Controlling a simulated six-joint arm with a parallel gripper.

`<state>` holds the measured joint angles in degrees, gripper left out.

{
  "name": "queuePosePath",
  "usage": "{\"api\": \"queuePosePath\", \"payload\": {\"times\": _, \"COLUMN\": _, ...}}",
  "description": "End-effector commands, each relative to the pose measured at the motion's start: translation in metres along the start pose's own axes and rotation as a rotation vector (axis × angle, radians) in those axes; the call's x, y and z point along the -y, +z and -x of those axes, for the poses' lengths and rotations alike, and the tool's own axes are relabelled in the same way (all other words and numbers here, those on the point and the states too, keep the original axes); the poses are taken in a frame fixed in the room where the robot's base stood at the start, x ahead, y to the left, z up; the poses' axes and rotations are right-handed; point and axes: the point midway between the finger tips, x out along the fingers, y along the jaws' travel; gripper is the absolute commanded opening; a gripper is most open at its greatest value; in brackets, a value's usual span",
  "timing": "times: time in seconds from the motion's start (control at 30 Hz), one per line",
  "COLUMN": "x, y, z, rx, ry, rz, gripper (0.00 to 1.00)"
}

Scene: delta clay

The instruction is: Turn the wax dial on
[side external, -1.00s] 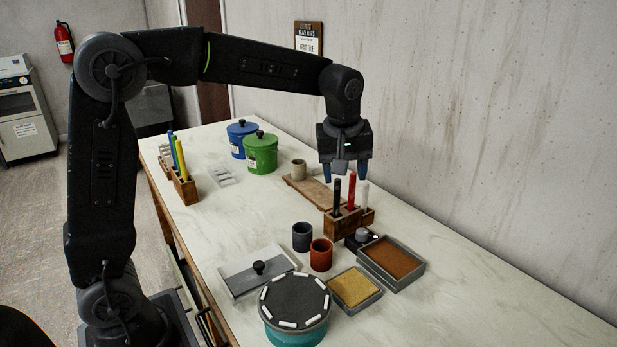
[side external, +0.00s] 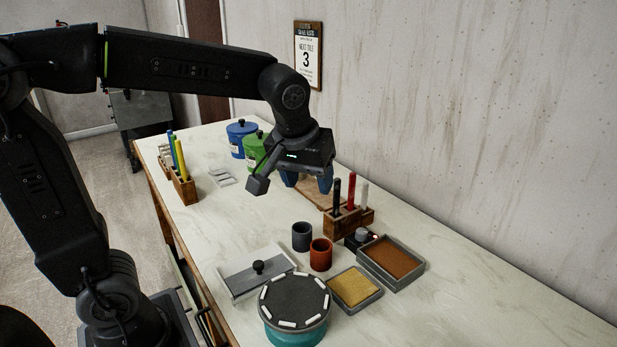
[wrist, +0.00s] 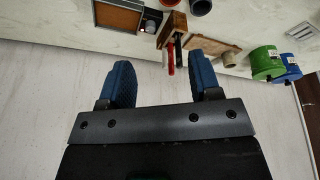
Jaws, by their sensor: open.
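The wax dial (side external: 361,235) is a small grey knob on a dark base with a small light beside it. It stands in front of the wooden tool block, between the dark cup and the brown tray. In the wrist view the dial (wrist: 150,25) shows near the top edge, next to the tray. My gripper (side external: 308,188) is open and empty. It hangs in the air above the table, behind and to the left of the dial, clear of it. In the wrist view the blue fingers of my gripper (wrist: 162,75) are spread apart with nothing between them.
The tool block (side external: 350,219) with black, red and white upright sticks stands close behind the dial. A grey cup (side external: 302,236), an orange cup (side external: 321,254), a brown tray (side external: 391,259) and a yellow tray (side external: 355,287) surround it. The table's right front is clear.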

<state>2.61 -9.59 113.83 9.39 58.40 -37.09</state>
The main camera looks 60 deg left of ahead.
Motion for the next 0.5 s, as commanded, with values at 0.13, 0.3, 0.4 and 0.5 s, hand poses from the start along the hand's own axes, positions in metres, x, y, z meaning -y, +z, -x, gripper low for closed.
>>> {"api": "queuePosePath", "payload": {"times": 0.13, "x": -0.004, "y": -0.008, "z": -0.004, "rx": 0.014, "ry": -0.006, "rz": 0.046, "gripper": 0.59}}
{"api": "queuePosePath", "payload": {"times": 0.3, "x": -0.022, "y": -0.047, "z": -0.027, "rx": 0.082, "ry": -0.041, "rz": 0.289, "gripper": 0.59}}
{"api": "queuePosePath", "payload": {"times": 0.4, "x": -0.035, "y": -0.078, "z": -0.052, "rx": 0.134, "ry": -0.078, "rz": 0.499, "gripper": 0.59}}
{"api": "queuePosePath", "payload": {"times": 0.5, "x": -0.044, "y": -0.104, "z": -0.081, "rx": 0.182, "ry": -0.122, "rz": 0.703, "gripper": 0.59}}
